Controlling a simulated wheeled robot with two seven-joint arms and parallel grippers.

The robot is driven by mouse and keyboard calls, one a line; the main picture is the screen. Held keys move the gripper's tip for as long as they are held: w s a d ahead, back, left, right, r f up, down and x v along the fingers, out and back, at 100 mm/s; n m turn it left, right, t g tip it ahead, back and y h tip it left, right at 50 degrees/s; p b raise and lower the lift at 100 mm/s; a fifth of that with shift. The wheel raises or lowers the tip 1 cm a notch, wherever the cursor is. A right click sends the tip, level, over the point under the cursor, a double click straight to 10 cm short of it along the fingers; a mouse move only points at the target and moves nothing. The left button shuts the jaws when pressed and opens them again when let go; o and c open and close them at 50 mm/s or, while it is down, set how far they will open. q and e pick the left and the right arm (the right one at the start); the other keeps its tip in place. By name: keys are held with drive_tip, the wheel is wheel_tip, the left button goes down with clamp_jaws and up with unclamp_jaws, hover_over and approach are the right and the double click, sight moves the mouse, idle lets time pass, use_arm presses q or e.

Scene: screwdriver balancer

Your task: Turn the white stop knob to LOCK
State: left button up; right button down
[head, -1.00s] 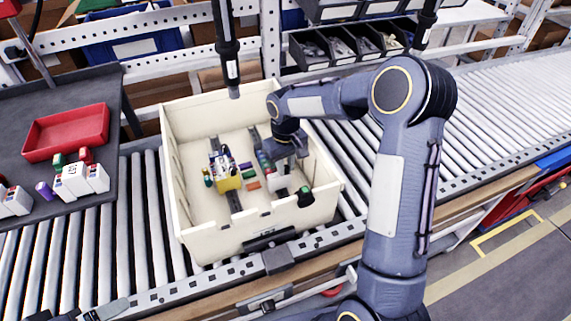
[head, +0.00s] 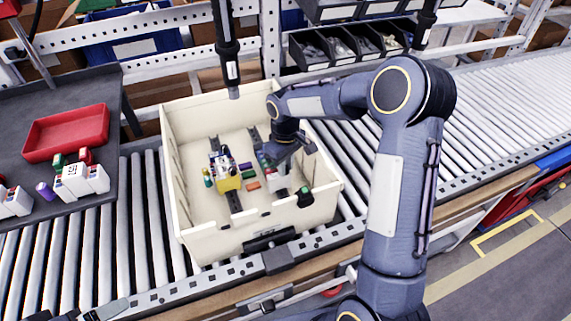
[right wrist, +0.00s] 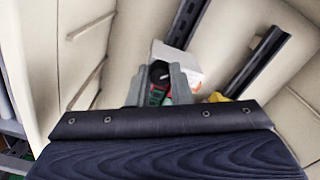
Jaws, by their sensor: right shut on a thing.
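In the head view a white block (head: 280,182) stands in the right part of the cream crate (head: 215,240), under my right gripper (head: 284,166). The right wrist view shows the white block (right wrist: 185,62) close up. There my right gripper (right wrist: 158,84) has its two fingers around a dark round knob (right wrist: 158,70) with a light mark, beside the white block. Red and green parts show low between the fingers. The LOCK marking cannot be read. A dark grey part at the bottom left of the head view may be my left gripper (head: 108,309); its jaws are unclear.
A yellow-and-white block (head: 228,180) stands on a dark rail in the crate, with small coloured parts around it. A dark tool (head: 228,55) hangs above the crate's back wall. A red tray (head: 66,132) lies on the left table. Rollers right of the crate are clear.

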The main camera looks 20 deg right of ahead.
drive_tip(key=c, duration=1.3)
unclamp_jaws()
drive_tip(key=shift+r, duration=3.9)
drive_tip(key=s+r+m+t+y, duration=0.1)
drive_tip(key=s+r+m, duration=0.1)
drive_tip(key=s+r, duration=0.55)
drive_tip(key=s+a+f+m+t+y, duration=0.1)
drive_tip(key=s+a+m+t, duration=0.1)
drive_tip(key=s, duration=0.8)
drive_tip(key=s+a+f+m+t+y, duration=0.1)
drive_tip(key=s+a+f+m+t, duration=0.1)
drive_tip(key=s, duration=0.8)
drive_tip(key=shift+a+t+y, duration=0.15)
drive_tip(key=shift+t+y, duration=0.15)
drive_tip(key=shift+y, duration=0.1)
